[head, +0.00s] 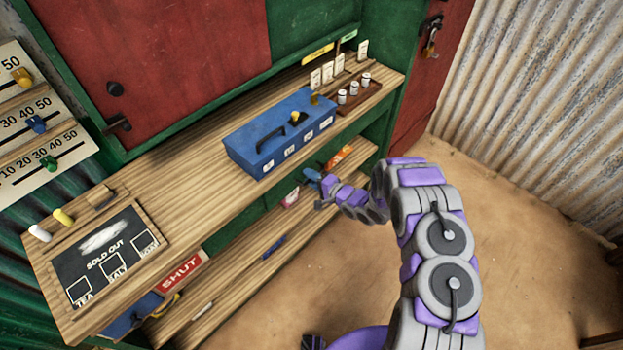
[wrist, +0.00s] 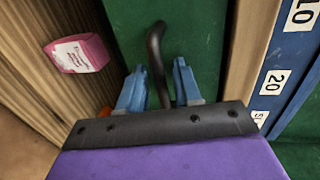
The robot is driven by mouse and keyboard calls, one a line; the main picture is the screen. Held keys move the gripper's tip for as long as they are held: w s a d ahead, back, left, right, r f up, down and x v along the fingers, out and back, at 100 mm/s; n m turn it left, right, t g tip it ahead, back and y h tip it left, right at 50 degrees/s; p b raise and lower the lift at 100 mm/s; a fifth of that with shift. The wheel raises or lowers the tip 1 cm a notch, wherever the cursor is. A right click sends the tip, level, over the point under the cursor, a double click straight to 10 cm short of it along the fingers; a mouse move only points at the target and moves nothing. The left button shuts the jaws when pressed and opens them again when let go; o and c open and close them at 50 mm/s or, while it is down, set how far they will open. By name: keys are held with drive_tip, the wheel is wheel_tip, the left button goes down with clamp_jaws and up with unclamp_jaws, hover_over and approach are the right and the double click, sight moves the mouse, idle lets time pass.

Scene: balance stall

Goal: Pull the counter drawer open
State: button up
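The counter drawer shows in the wrist view as a green front (wrist: 203,40) with a dark bent handle (wrist: 156,52). My gripper (wrist: 161,88) has two blue fingers standing apart, one on each side of the handle. A gap shows beside the handle, so the gripper is open and not clamped on it. In the head view my gripper (head: 314,179) is just under the counter's front edge, below the blue cash box (head: 281,133). The handle is hidden there, and most of the drawer front is hidden under the counter top.
The wooden counter top (head: 200,200) carries a chalkboard (head: 100,255) at left and small weights (head: 354,90) at right. A lower shelf (head: 235,283) holds a pink packet (head: 291,198) and a blue item (head: 273,246). Bare floor (head: 520,240) lies open at right.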

clamp_jaws()
idle(0.6)
